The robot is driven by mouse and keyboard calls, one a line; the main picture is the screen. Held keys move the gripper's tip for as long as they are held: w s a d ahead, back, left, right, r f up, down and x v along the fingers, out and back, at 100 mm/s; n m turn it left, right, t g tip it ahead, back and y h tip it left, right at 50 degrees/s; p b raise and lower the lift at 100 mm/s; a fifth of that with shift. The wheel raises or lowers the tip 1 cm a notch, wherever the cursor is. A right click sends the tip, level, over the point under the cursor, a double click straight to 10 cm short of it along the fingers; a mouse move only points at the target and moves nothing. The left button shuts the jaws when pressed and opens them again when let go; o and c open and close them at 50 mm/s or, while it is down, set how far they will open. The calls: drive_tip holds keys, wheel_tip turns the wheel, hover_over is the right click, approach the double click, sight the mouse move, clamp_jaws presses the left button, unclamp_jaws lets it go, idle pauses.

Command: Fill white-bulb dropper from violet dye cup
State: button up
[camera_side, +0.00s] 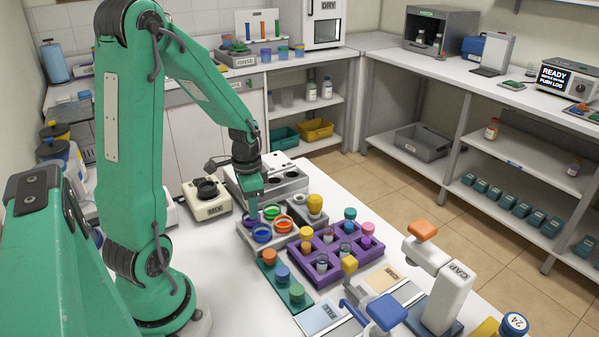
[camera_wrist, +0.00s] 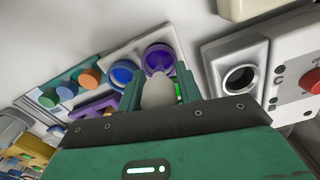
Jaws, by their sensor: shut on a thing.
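My gripper (camera_wrist: 158,88) is shut on the white-bulb dropper (camera_wrist: 157,93); its pale bulb shows between the two green fingers in the wrist view. The dropper's tube is hidden there. The violet dye cup (camera_wrist: 160,58) lies just beyond the fingertips in the wrist view. In the side view my gripper (camera_side: 251,194) points down above the violet cup (camera_side: 250,221), at the back left of the dye tray. I cannot tell whether the dropper tip is inside the cup or above it.
A blue cup (camera_side: 262,233), an orange cup (camera_side: 283,226) and a green cup (camera_side: 271,211) stand close by. A purple rack (camera_side: 325,275) with vials and a green rack (camera_side: 268,278) with coloured caps are in front. A grey machine (camera_side: 285,184) stands behind.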

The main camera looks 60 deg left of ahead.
drive_tip(key=shift+f, duration=0.5)
idle(0.3)
idle(0.7)
drive_tip(key=o, duration=0.5)
idle(0.7)
drive_tip(key=shift+r, duration=0.15)
drive_tip(key=shift+r, duration=2.65)
